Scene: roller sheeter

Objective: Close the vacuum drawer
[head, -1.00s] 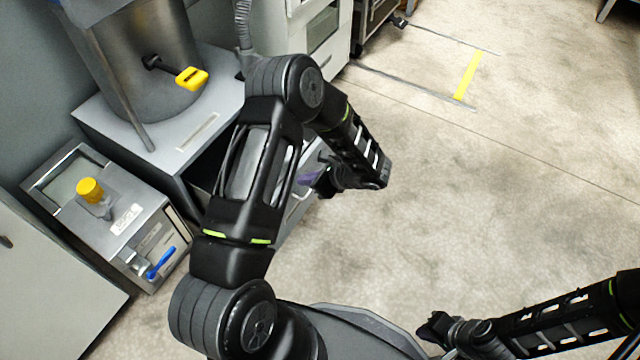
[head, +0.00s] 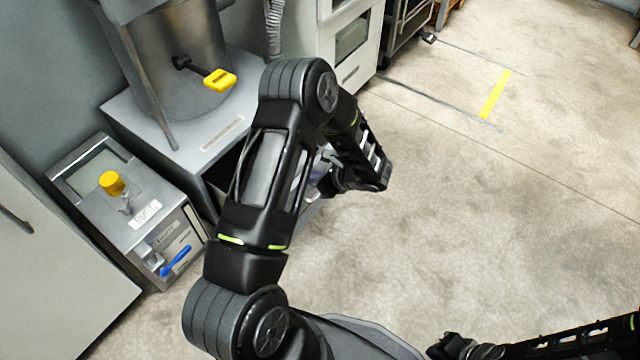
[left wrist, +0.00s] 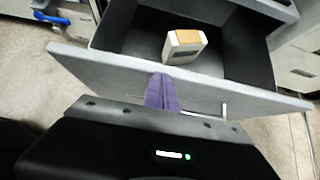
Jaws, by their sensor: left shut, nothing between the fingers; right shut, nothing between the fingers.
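The vacuum drawer stands open in the left wrist view, with its grey front panel (left wrist: 225,84) across the picture and a dark interior. A small white box with a tan top (left wrist: 184,45) lies inside it. My left gripper (left wrist: 161,92), with purple fingers, is shut and empty at the outer side of the front panel, by its handle (left wrist: 223,111); I cannot tell whether it touches. In the head view my left arm hides most of the drawer. My right gripper (head: 436,350) is shut and empty at the bottom edge, far from the drawer.
The grey cabinet (head: 190,130) carries a metal vessel with a yellow-handled lever (head: 219,80). A metal unit with a yellow knob (head: 112,183) and blue lever (head: 176,260) stands left of it. The floor to the right (head: 480,220) is clear.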

